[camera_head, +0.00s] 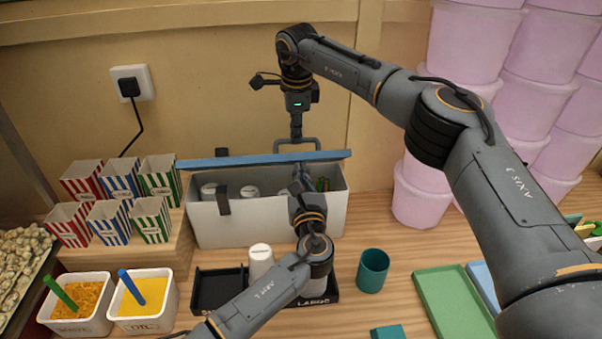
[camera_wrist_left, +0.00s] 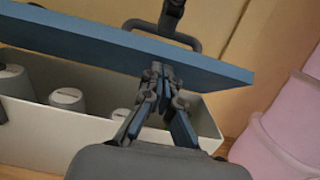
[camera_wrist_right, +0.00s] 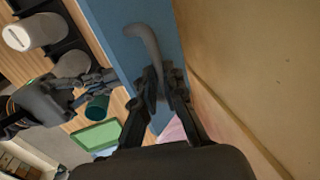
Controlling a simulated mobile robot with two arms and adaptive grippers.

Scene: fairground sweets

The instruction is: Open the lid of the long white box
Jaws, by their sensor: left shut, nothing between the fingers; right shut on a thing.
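The long white box (camera_head: 275,222) stands at the back of the table. Its blue lid (camera_head: 235,160) is raised along the back, so the inside is open to view. My right gripper (camera_head: 297,142) is shut on the lid's grey handle (camera_head: 312,142), behind the lid; this handle also shows in the right wrist view (camera_wrist_right: 147,50). My left gripper (camera_head: 299,172) is shut and empty over the box opening, its fingertips close to the lid (camera_wrist_left: 95,45) in the left wrist view. I cannot tell whether they touch it. White-topped containers (camera_head: 250,191) and green bottles (camera_head: 322,185) are inside.
A black tray (camera_head: 215,289) with a white-topped cup (camera_head: 260,260) lies in front, partly behind my left arm. A teal cup (camera_head: 372,270) stands beside it. Striped boxes (camera_head: 110,220) stand left, pink tubs (camera_head: 425,190) right. The wall is close behind the lid.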

